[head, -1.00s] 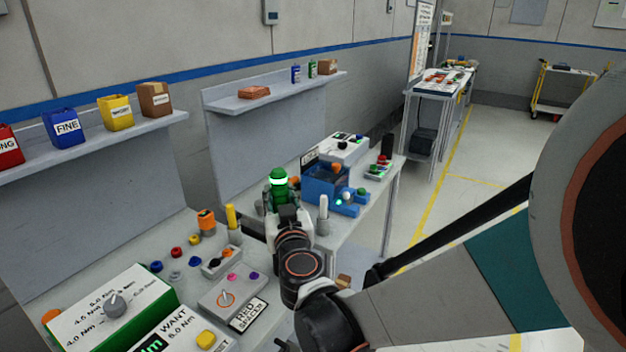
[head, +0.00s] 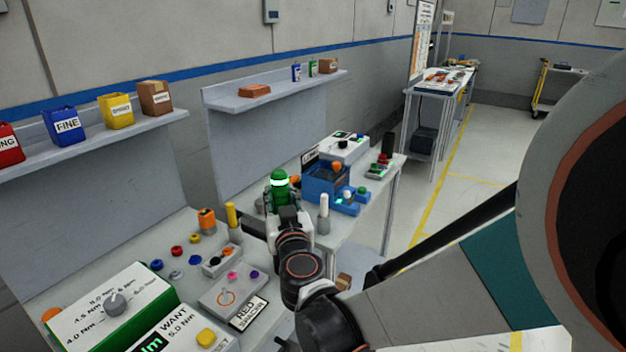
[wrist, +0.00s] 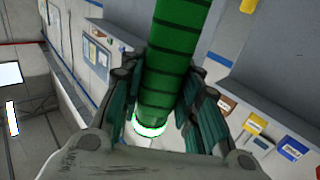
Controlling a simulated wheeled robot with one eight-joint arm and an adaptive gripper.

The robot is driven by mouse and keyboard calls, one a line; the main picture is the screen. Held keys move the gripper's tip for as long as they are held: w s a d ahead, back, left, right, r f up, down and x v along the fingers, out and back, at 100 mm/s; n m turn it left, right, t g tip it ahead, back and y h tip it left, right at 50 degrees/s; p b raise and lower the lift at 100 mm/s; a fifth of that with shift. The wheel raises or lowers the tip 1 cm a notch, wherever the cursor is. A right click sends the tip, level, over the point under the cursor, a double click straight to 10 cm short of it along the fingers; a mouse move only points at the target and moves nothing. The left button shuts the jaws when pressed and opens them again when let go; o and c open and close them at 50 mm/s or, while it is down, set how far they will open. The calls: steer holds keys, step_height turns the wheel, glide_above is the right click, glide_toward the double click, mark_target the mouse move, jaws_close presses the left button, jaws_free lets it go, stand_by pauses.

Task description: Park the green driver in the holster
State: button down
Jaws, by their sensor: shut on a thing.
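The green driver (head: 280,181) stands roughly upright above the bench, with a glowing white-green ring near its top. My gripper (head: 283,208) is shut around it, and my wrist hides its lower part in the head view. In the wrist view the ribbed green body of the driver (wrist: 172,60) runs between the two fingers of my gripper (wrist: 160,105), with the lit ring near the palm. I cannot make out a holster for certain in either view.
A white-topped post (head: 323,212) stands right of my gripper and a yellow post (head: 231,214) left of it. A blue fixture (head: 322,181) is behind. Button boxes, knobs and a green-edged dial box (head: 105,305) crowd the near bench. Shelves with bins (head: 68,127) line the wall.

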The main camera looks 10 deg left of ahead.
steer(key=shift+f, duration=0.15)
steer(key=c, duration=1.1)
jaws_free()
